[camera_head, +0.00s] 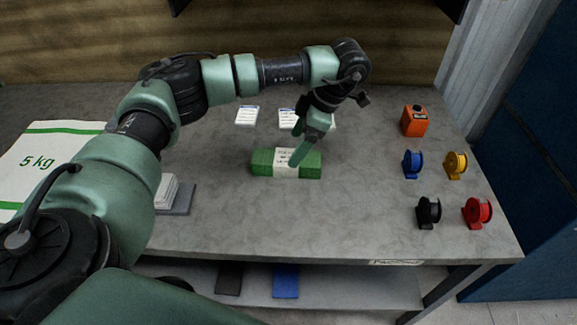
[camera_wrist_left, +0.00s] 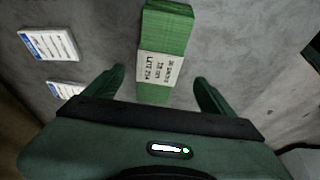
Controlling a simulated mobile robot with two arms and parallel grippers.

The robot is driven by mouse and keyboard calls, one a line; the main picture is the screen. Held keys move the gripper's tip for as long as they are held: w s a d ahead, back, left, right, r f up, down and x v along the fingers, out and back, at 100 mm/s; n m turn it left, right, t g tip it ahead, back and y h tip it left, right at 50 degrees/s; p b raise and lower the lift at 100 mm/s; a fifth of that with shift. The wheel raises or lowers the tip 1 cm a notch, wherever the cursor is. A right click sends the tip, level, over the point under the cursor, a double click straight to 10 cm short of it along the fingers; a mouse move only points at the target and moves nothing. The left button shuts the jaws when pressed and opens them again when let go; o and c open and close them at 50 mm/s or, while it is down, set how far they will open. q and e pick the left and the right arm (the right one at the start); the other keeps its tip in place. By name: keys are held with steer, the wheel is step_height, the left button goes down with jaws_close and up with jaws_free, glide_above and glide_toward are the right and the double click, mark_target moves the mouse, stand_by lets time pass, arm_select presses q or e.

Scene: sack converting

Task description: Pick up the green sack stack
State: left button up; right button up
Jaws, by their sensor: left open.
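The green sack stack (camera_head: 262,163) lies on the middle of the grey table, a flat green bundle with a white printed band around its middle. In the left wrist view the stack (camera_wrist_left: 167,27) runs away from the gripper, with its near end between the two fingers. My left gripper (camera_head: 302,152) is over the stack in the head view, and its finger hides part of the band. In the left wrist view the left gripper (camera_wrist_left: 158,82) is open, one finger on each side of the stack with gaps. I cannot tell its exact height above the table. My right gripper is not in view.
White-and-blue label pads (camera_head: 247,115) lie behind the stack. An orange device (camera_head: 415,121) and blue (camera_head: 412,164), yellow (camera_head: 456,165), black (camera_head: 428,211) and red (camera_head: 477,212) spools stand at right. A white 5 kg sack (camera_head: 45,150) lies at left. Table front is clear.

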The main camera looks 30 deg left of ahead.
mark_target(287, 157)
arm_select(q)
steer(key=p+x, duration=0.1)
steer(key=x, duration=0.5)
steer(key=shift+a+f, duration=0.3)
steer(key=shift+f, duration=0.05)
steer(key=c, duration=1.8)
steer(key=shift+o, duration=0.2)
steer(key=shift+r, duration=0.15)
